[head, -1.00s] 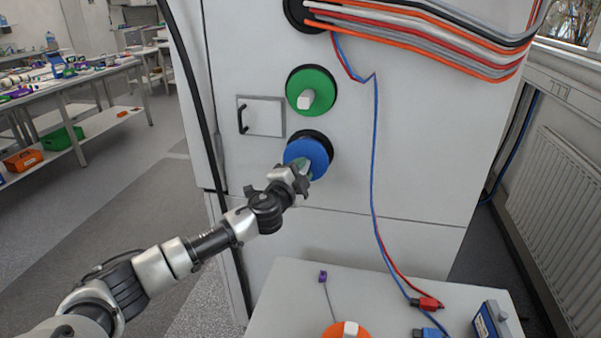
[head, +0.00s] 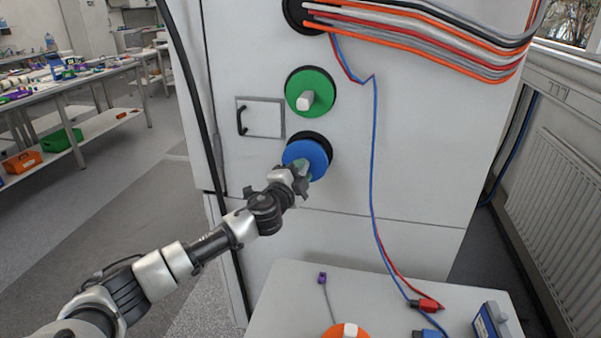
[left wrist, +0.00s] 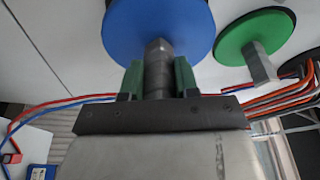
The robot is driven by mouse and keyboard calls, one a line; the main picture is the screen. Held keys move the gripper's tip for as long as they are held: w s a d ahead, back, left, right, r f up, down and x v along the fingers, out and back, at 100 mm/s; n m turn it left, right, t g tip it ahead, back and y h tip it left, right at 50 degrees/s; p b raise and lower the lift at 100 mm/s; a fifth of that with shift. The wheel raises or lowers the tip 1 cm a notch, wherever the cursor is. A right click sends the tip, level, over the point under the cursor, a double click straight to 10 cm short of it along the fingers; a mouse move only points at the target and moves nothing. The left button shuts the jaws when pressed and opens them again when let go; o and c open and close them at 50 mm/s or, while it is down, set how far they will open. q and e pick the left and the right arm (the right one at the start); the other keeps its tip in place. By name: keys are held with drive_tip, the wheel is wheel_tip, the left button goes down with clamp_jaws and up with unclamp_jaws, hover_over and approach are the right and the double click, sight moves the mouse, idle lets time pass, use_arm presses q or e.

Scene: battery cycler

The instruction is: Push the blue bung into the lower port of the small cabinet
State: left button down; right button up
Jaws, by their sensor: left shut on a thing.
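The blue bung (head: 306,158) is a round disc at the lower port (head: 325,142) of the white cabinet (head: 420,150). The port's dark rim shows above and to the right of the disc, so the bung looks slightly off it, low and left. Whether any of it is inside the port is hidden. My left gripper (head: 302,172) is shut on the bung's grey handle. In the left wrist view the blue bung (left wrist: 160,28) fills the top middle, with its handle (left wrist: 158,72) between the green finger pads. My right gripper is not in view.
A green bung (head: 312,84) sits in the port above. A blue and red cable pair (head: 374,150) hangs right of the ports. A small white table (head: 290,300) stands below, carrying an orange bung (head: 338,332), plugs and a blue box (head: 492,322).

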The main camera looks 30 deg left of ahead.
use_arm(q)
drive_tip(key=shift+w+a+r+b, duration=0.1)
drive_tip(key=shift+w+a+b, duration=0.15)
drive_tip(key=shift+w, duration=0.55)
drive_tip(key=shift+w+a+f+b, duration=0.15)
drive_tip(key=shift+w+b, duration=0.1)
drive_tip(key=shift+w, duration=0.5)
drive_tip(key=shift+w+a+r+b, duration=0.15)
drive_tip(key=shift+w+a+b, duration=0.1)
drive_tip(key=shift+w, duration=0.55)
idle(1.3)
unclamp_jaws()
drive_tip(key=shift+d, duration=0.1)
idle(0.4)
drive_tip(key=shift+s, duration=0.1)
drive_tip(key=shift+s+f+p, duration=0.2)
drive_tip(key=shift+s+p, duration=0.05)
drive_tip(key=shift+s, duration=1.1)
drive_tip(key=shift+s+f+p, duration=0.15)
drive_tip(key=shift+s+p, duration=0.1)
drive_tip(key=shift+s, duration=1.1)
drive_tip(key=shift+s+f, duration=0.15)
drive_tip(key=shift+s, duration=1.25)
drive_tip(key=shift+s+f, duration=0.1)
drive_tip(key=shift+s, duration=1.25)
